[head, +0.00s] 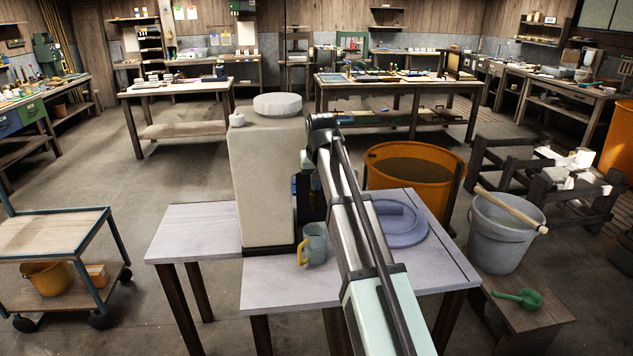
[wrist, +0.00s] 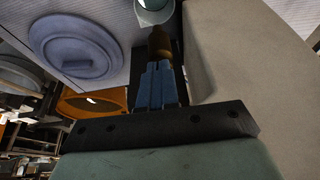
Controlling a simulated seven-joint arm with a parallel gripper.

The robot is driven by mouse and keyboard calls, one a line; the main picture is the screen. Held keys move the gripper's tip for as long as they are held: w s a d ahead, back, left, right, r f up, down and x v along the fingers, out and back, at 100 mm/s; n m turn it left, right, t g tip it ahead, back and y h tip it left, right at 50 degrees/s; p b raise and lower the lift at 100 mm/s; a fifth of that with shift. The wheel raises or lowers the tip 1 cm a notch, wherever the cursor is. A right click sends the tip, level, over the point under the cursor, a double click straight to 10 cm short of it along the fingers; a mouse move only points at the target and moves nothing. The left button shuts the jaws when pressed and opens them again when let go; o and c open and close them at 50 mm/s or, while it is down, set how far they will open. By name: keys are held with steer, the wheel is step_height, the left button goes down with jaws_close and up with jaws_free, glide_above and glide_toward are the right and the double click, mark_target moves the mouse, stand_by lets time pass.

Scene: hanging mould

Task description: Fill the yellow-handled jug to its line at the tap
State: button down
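The yellow-handled jug (head: 316,246), pale grey-green, stands upright on the table in front of the tall beige tank (head: 262,180). Its handle points left and faces the viewer. In the wrist view the jug's round mouth (wrist: 154,10) shows at the top edge; its line and the water level cannot be made out. A brown fitting (wrist: 160,43), apparently the tap, lies between the jug's mouth and my gripper (wrist: 159,66). My gripper's blue fingers are close together with their tips at this fitting; whether they grip it is unclear. In the head view my arm hides the tap.
A blue-grey round lid (head: 405,232) lies on the table right of the jug, partly behind my arm. An orange tub (head: 413,160) stands behind the table. A grey bucket (head: 497,240) with a stick and a green scoop (head: 520,298) are at the right. A cart (head: 50,235) stands left.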

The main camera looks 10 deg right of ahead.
steer(key=shift+f, duration=0.45)
steer(key=shift+w+r, duration=0.1)
steer(key=shift+r, duration=0.35)
steer(key=w+v, duration=0.1)
steer(key=v, duration=1.3)
steer(key=shift+r, duration=0.15)
steer(key=shift+d, duration=0.1)
